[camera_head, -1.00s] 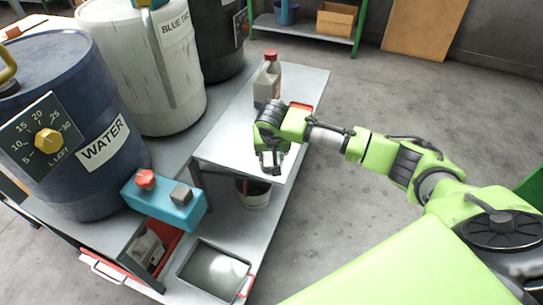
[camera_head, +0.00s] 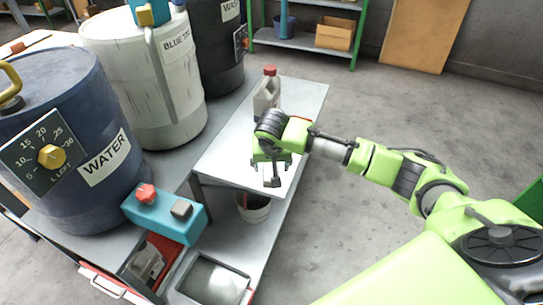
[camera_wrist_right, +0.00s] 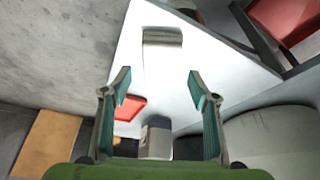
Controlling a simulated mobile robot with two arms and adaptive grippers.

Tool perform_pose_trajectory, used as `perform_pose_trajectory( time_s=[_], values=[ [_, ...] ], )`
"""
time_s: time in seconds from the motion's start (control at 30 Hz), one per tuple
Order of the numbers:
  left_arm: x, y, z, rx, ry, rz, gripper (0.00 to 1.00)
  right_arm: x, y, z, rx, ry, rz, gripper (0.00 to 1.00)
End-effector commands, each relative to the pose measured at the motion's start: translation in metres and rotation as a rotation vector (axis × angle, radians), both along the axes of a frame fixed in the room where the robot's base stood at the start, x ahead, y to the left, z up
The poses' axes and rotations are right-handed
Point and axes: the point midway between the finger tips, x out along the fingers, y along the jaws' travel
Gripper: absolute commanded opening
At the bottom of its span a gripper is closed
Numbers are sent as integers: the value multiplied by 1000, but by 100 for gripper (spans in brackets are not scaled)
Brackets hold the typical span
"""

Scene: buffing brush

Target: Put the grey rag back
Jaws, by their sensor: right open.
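In the right wrist view a small grey, folded-looking piece (camera_wrist_right: 162,38) lies on the pale table top (camera_wrist_right: 200,60); it looks like the grey rag. My right gripper (camera_wrist_right: 160,85) is open and empty above the table, with the grey piece beyond its fingertips and roughly between them. In the head view the right gripper (camera_head: 271,172) hangs over the table top (camera_head: 225,150), and I cannot make out the rag there. My left gripper is not in view.
Large drums, including a blue water drum (camera_head: 65,150), stand to the left. A teal control box (camera_head: 165,215) sits above an open red drawer (camera_head: 165,248). A bucket (camera_head: 253,210) stands below.

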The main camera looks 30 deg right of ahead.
Motion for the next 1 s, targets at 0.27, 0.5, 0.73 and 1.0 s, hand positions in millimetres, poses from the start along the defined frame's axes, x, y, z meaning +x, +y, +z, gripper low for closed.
perform_pose_trajectory(
  time_s=[0.27, 0.5, 0.73, 1.0],
  values=[
    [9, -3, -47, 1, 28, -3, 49, -16, 8, 47, 1, -2, 1, 55],
    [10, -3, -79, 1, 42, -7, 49, -27, 14, 75, 0, -1, 0, 55],
    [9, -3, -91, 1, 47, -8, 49, -34, 22, 75, 7, 6, 23, 55],
    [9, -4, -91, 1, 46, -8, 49, -70, 84, 8, 74, 28, 260, 55]
  ],
)
